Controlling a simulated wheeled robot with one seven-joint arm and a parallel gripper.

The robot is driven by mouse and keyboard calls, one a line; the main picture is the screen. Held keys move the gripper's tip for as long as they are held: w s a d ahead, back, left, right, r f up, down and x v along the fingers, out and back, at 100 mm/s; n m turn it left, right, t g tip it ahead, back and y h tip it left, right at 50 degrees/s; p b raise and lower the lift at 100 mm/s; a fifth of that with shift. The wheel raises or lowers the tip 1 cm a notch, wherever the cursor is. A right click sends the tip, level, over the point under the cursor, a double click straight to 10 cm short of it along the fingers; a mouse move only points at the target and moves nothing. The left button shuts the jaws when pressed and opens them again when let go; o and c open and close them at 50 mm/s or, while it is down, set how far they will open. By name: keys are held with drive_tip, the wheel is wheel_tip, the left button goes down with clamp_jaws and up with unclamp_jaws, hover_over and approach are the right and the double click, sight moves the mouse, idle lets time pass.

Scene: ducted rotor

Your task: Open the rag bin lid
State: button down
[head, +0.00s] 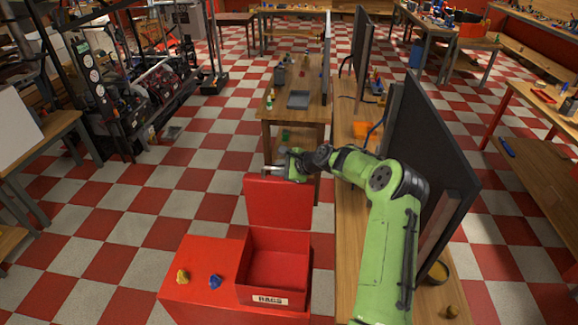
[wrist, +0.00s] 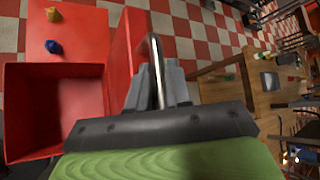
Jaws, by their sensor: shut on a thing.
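The rag bin (head: 296,300) is a red open-topped box with a white label reading RAGS on its front. Its red lid (head: 278,205) stands raised, about upright, at the back edge of the bin. The empty inside of the bin shows in both views. My gripper (head: 290,170) is behind the top of the lid in the head view. In the wrist view my gripper (wrist: 158,85) is shut on a metal bar handle (wrist: 154,45) on the outer face of the lid (wrist: 128,60). The fingertips are partly hidden by the handle.
A yellow lump (head: 183,276) and a blue lump (head: 215,282) lie on the red surface left of the bin. A wooden table (head: 280,115) with small items stands behind. A dark panel (head: 430,150) rises right of my arm.

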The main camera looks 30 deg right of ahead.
drive_tip(key=shift+w+d+f, duration=0.15)
drive_tip(key=shift+d+f, duration=0.1)
drive_tip(key=c, duration=1.2)
unclamp_jaws()
drive_tip(key=shift+o, duration=0.2)
drive_tip(key=shift+r, duration=0.1)
drive_tip(key=b+v, duration=0.1)
drive_tip(key=v, duration=1.4)
drive_tip(key=shift+d+r+b, duration=0.15)
drive_tip(key=shift+r+b, duration=0.15)
drive_tip(key=shift+b, duration=0.05)
